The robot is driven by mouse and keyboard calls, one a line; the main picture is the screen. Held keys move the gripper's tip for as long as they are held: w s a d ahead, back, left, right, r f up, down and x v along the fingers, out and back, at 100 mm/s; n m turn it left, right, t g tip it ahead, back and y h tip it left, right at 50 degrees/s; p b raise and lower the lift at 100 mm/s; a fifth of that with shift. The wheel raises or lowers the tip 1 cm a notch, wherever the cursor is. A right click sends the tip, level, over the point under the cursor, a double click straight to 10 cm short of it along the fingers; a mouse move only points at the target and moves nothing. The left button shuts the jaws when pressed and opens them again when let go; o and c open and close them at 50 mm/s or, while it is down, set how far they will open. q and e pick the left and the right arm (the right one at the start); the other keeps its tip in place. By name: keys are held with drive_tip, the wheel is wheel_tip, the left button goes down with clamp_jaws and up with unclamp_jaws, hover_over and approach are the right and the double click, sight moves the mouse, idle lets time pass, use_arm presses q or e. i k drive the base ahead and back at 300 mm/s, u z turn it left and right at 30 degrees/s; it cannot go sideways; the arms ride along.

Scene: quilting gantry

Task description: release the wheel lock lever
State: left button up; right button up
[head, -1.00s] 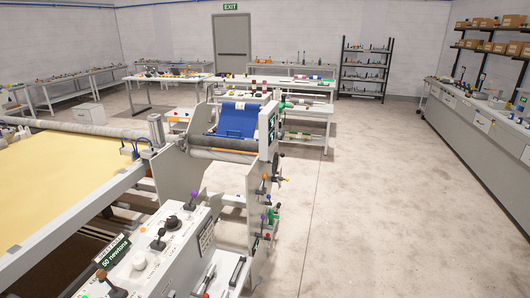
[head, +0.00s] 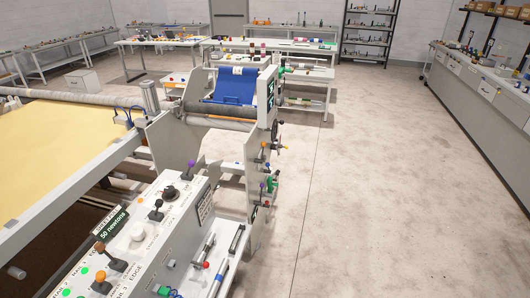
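I cannot tell which lever is the wheel lock lever; no label for it is readable. On the control console stand a black-knobbed lever (head: 156,210), a purple-knobbed lever (head: 191,166) and an orange-knobbed lever (head: 103,280). On the side plate of the quilting frame are several small levers, among them an orange-knobbed one (head: 263,146) and a purple-knobbed one (head: 262,187). Green handles (head: 270,184) also sit there. Neither of my grippers is in the head view. The wheels of the frame cannot be made out.
The console (head: 130,237) and the gantry bed with yellow cloth (head: 60,150) fill the left. A blue cloth roll (head: 234,86) lies on the frame. Open concrete floor (head: 370,190) stretches right to a long grey counter (head: 490,120). Worktables (head: 160,42) stand behind.

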sight(263, 144)
drive_tip(key=k, duration=0.65)
drive_tip(key=z, duration=0.25)
drive_tip(key=i, duration=0.7)
drive_tip(key=z, duration=0.5)
drive_tip(key=i, duration=2.35)
drive_tip(key=u, duration=0.4)
